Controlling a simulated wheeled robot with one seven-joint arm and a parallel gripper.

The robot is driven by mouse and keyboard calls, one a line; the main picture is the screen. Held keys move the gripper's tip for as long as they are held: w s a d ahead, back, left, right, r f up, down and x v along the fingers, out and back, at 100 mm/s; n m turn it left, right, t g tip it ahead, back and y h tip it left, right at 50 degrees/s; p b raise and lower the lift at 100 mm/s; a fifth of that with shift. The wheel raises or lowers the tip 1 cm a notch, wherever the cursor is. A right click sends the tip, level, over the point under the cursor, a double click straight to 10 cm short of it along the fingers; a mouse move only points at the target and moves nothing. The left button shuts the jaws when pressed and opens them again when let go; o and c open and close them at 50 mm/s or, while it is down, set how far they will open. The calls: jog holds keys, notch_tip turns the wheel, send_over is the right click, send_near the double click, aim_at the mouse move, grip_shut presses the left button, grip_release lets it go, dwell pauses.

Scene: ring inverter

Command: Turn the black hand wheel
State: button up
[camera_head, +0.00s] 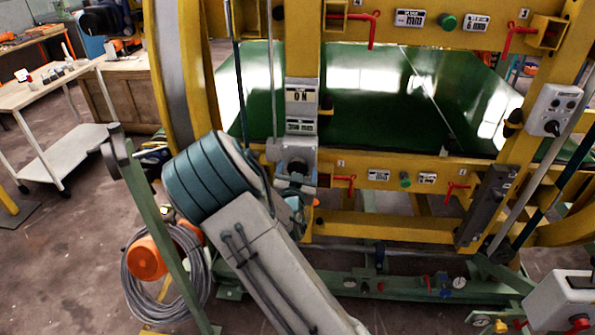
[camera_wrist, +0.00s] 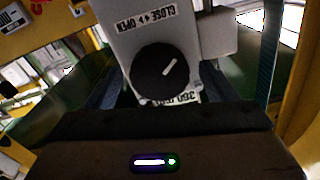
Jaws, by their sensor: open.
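The black hand wheel (camera_wrist: 152,76) is a round dark knob with a white pointer mark, on the face of a light grey box (camera_wrist: 112,38) in the wrist view. A label (camera_wrist: 146,18) with the words CLOSE and OPEN is beside it.
The yellow ring frame (camera_head: 330,222) surrounds the box. Red levers (camera_head: 373,30) and a green knob (camera_head: 447,22) sit on its beams. A green post (camera_head: 150,215) and coiled grey cable (camera_head: 180,290) are beside my arm. A white trolley (camera_head: 75,155) stands at left.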

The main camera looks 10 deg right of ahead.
jog(key=c, duration=1)
jog(key=shift+f+m+b, duration=0.2)
jog(key=shift+m+b, duration=0.2)
jog(key=shift+b, duration=0.55)
jog(key=m+b, duration=0.8)
jog(key=b, duration=1)
jog(key=shift+f, duration=0.1)
jog(key=m+b, duration=0.2)
jog(key=b, duration=0.1)
jog(key=shift+r+m, duration=0.2)
jog(key=shift+m, duration=0.1)
jog(key=shift+b, duration=0.3)
